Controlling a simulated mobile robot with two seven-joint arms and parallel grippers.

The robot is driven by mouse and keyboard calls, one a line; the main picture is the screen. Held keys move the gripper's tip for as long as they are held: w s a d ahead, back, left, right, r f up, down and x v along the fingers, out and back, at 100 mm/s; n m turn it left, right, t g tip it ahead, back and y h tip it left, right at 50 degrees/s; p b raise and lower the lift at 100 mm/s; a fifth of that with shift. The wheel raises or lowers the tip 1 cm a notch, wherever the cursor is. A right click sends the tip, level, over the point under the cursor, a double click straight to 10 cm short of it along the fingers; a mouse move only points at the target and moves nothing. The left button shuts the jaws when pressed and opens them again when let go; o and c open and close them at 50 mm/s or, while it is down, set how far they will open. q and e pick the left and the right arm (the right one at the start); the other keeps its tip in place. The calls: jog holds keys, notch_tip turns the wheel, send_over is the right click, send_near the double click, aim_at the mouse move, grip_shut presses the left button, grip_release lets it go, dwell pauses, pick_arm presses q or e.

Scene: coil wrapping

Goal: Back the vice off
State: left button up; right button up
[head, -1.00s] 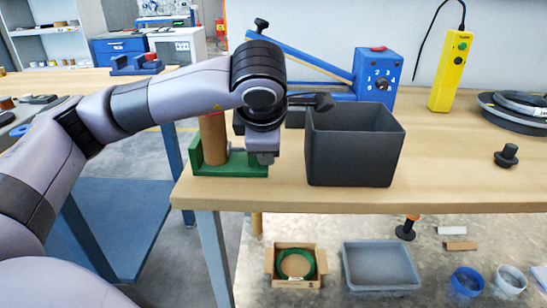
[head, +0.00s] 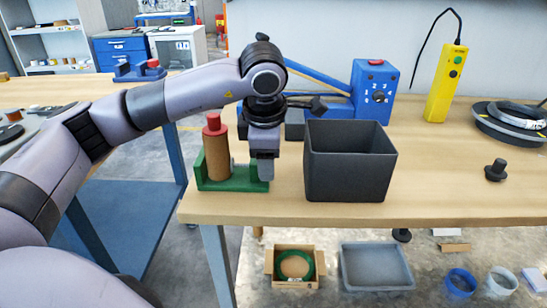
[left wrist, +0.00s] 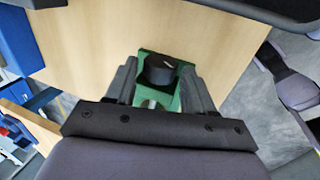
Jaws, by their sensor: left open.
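The green vice (head: 228,185) stands at the front left of the workbench. A brown cylinder (head: 217,158) with a red top (head: 213,124) stands upright in it. In the left wrist view, the green vice (left wrist: 147,56) carries a dark round knob (left wrist: 160,72). My left gripper (head: 265,182) points down at the vice's right end. In the left wrist view its open fingers (left wrist: 159,84) lie on either side of the knob; I cannot tell whether they touch it. In the head view the gripper hides the knob. My right gripper is not in view.
A dark open box (head: 347,185) stands close to the right of my left gripper. Behind it is a blue machine (head: 373,92) with a lever. A yellow control box (head: 445,85), a black knobbed part (head: 496,170) and coils (head: 512,122) are farther right. The bench front between is clear.

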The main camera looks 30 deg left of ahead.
pick_arm(q)
jog(key=shift+r+p, duration=0.15)
jog(key=shift+p, duration=0.35)
jog(key=g+p, duration=0.1)
jog(key=p, duration=0.1)
jog(key=g+h+p, duration=0.1)
jog(key=shift+w+a+r+p, duration=0.15)
jog(key=shift+w+p, duration=0.15)
jog(key=shift+p, duration=0.05)
jog(key=shift+g+h+p, duration=0.35)
jog(key=shift+g+h, duration=0.05)
jog(key=shift+g, duration=0.1)
jog(key=shift+f, duration=0.3)
